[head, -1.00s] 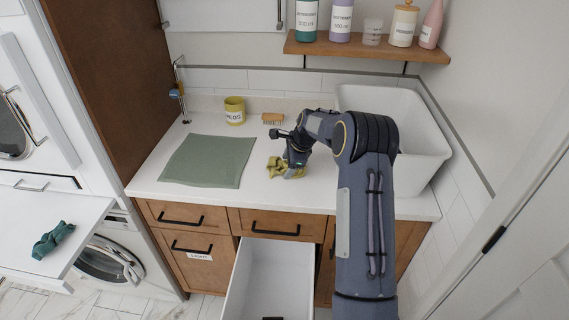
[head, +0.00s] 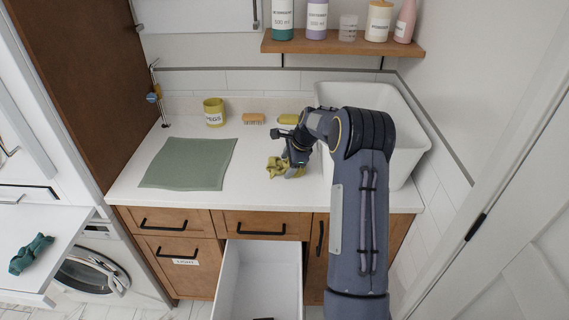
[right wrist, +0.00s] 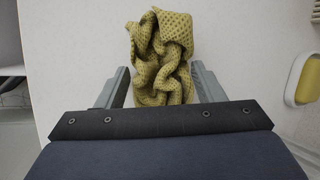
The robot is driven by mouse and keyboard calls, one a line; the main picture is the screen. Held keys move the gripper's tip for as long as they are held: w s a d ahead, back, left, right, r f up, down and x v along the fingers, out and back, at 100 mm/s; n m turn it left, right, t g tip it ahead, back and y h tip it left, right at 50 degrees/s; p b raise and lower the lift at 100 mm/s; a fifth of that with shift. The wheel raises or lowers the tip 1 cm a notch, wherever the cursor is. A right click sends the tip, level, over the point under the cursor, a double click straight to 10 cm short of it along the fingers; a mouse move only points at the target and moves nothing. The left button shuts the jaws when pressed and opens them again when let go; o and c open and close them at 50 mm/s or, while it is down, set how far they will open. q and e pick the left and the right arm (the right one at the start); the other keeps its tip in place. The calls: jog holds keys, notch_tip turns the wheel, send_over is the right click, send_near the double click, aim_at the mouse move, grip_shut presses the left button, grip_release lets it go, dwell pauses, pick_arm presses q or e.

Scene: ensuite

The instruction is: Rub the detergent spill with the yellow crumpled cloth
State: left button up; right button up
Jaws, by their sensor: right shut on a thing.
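The yellow crumpled cloth (head: 275,168) is on the white counter, right of the green mat. My right gripper (head: 292,166) is shut on it from above. In the right wrist view the knitted cloth (right wrist: 160,55) is bunched between the two fingers of the right gripper (right wrist: 159,82) and sticks out past them. The cloth appears to touch the counter or hang just above it; I cannot tell which. I see no detergent spill; the cloth or my arm may hide it. My left gripper is not in view.
The green mat (head: 188,164) lies left on the counter (head: 250,190). A yellow pot (head: 214,113), a brush (head: 254,119) and a yellow item (head: 288,118) stand behind. An open drawer (head: 257,275) juts out below.

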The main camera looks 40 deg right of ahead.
jog(key=shift+s+f, duration=0.1)
jog(key=shift+s, duration=0.05)
jog(key=shift+d+r+p, duration=0.1)
jog(key=shift+r+p, duration=0.5)
jog(key=shift+r, duration=0.05)
jog(key=shift+r+p, duration=1.75)
jog(key=shift+r, duration=0.65)
notch_tip(320, 180, up, 3)
jog(key=p, duration=0.2)
jog(key=shift+p, duration=0.3)
